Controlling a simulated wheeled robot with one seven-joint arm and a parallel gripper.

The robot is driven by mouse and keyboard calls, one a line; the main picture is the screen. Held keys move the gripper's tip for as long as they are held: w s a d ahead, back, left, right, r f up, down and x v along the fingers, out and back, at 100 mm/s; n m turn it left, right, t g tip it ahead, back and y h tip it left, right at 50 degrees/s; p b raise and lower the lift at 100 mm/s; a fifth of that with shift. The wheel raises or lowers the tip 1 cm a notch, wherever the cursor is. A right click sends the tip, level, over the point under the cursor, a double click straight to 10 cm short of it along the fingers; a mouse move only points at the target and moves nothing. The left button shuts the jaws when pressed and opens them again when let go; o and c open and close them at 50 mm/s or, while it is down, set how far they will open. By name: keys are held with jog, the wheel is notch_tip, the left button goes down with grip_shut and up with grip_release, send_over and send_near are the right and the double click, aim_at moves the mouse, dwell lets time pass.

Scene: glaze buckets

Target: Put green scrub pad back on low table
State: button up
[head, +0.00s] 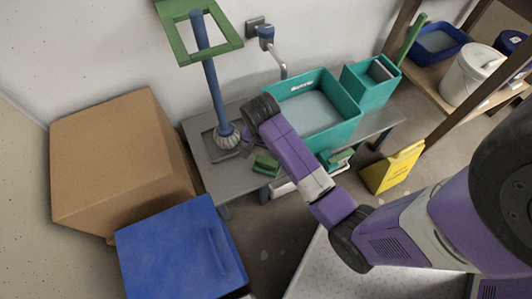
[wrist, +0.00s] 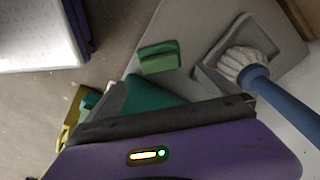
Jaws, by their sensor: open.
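The green scrub pad (head: 266,164) lies on the grey low table (head: 222,178), near its front edge. In the wrist view the pad (wrist: 159,57) shows as a small two-tone green block, apart from any finger. My gripper (head: 248,142) is over the table, just behind and left of the pad in the head view. It is open, and nothing shows held in it. Its fingertips are small and partly hidden by my own wrist.
A teal basin (head: 340,133) and a teal bucket (head: 368,88) stand on the right. A blue-handled mop (head: 217,90) stands in a grey tray (head: 218,150) at left. A yellow sign (head: 391,168), cardboard box (head: 115,160) and blue bin (head: 180,250) surround the table.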

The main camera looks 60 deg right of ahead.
jog(key=s+a+r+n+t, duration=0.3)
jog(key=s+a+n+t, duration=0.45)
jog(key=a, duration=0.45)
jog(key=s+a+r+n+t, duration=0.1)
jog(key=s+r+n+t, duration=0.1)
jog(key=r, duration=0.5)
jog(key=s+a+r+n+t+y, duration=0.1)
jog(key=s+a+r+n+t, duration=0.1)
jog(key=s+r, duration=0.3)
jog(key=s+a+r+n+t, duration=0.2)
jog(key=s+r+n+t, duration=0.1)
jog(key=r, duration=0.7)
jog(key=shift+s+a+r+n+p, duration=0.3)
jog(key=shift+s+r+n, duration=0.1)
jog(key=shift+n, duration=0.25)
notch_tip(320, 180, up, 19)
jog(key=p, duration=1.9)
